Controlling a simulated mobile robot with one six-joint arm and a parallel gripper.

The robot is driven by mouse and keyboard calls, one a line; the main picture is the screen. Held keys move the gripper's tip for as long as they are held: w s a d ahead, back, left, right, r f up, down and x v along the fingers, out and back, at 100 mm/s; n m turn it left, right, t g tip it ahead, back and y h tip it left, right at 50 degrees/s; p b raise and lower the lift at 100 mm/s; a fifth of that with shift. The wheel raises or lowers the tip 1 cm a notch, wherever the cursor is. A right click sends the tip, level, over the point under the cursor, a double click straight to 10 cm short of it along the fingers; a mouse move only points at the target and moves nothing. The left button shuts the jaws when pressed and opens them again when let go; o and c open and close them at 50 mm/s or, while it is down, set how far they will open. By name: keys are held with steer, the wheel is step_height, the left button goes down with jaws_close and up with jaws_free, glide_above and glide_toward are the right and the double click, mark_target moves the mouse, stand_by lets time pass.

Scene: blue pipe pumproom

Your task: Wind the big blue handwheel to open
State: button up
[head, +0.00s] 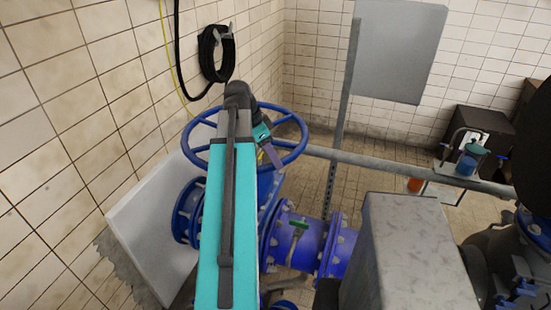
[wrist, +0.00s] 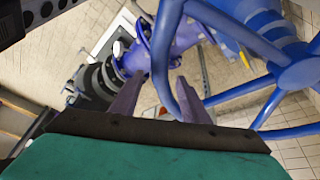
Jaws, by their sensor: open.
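The big blue handwheel (head: 304,141) lies roughly level above the blue pipework in the head view, partly hidden behind my turquoise arm. My gripper (head: 273,158) is inside the wheel's outline near its right side. In the wrist view the two fingers of my gripper (wrist: 158,84) are apart, and the handwheel's rim (wrist: 161,55) passes through the space between them. The fingers are not closed on the rim; whether either touches it I cannot tell. The wheel's hub (wrist: 298,68) and spokes show to the right in the wrist view.
A flanged blue pipe (head: 298,240) runs below the wheel. A grey rail (head: 400,172) crosses to the right, with a metal post (head: 342,120) behind the wheel. A white panel (head: 150,240) leans at the left. A black cable coil (head: 215,55) hangs on the tiled wall.

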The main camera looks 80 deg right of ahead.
steer(key=shift+x, duration=0.9)
steer(key=shift+c, duration=0.5)
jaws_close()
